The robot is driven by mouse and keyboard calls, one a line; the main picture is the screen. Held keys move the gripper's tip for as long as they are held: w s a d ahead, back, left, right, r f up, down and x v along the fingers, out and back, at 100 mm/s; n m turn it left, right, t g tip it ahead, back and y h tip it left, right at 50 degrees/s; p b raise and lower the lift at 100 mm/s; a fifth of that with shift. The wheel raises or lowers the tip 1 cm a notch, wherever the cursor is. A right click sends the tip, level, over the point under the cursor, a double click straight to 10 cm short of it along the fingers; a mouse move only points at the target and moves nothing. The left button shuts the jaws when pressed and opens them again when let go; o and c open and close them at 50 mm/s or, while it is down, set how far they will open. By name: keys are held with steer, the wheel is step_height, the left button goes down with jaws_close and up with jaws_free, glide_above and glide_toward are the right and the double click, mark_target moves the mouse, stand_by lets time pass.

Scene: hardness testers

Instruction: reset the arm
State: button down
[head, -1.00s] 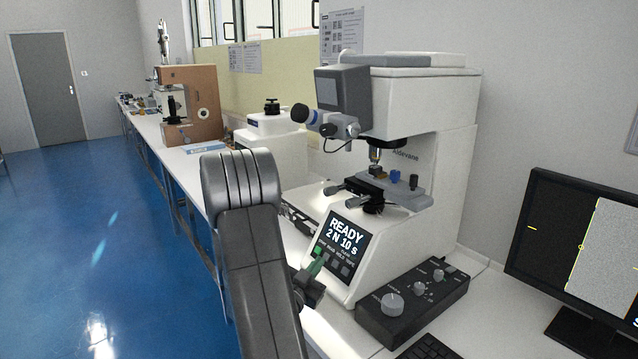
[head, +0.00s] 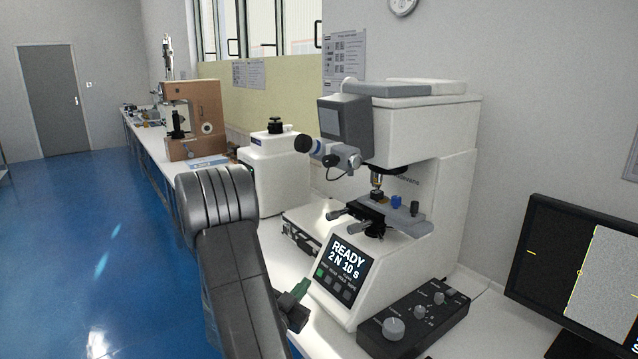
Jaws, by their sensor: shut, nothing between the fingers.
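My arm (head: 232,245) rises from the bottom of the head view and bends at its rounded dark joint. My gripper (head: 302,289) shows beside the arm's lower right side, dark with a green tip. It is shut and empty, and partly hidden behind my arm. It is in front of the lower left of the white hardness tester (head: 425,130), near its READY screen (head: 346,259). Whether it touches the tester cannot be told.
A black control box (head: 414,322) with knobs lies in front of the tester, and a monitor (head: 575,270) stands at right. A white instrument (head: 275,170) and a brown tester (head: 207,120) stand farther along the bench. Blue floor (head: 90,230) at left is clear.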

steer(key=w+d+f+b, duration=0.1)
steer(key=d+b, duration=0.1)
steer(key=w+d+f+b, duration=0.2)
steer(key=b, duration=0.1)
steer(key=shift+f, duration=0.2)
steer(key=p, duration=0.4)
steer(key=shift+r+p, duration=0.35)
steer(key=shift+p, duration=0.05)
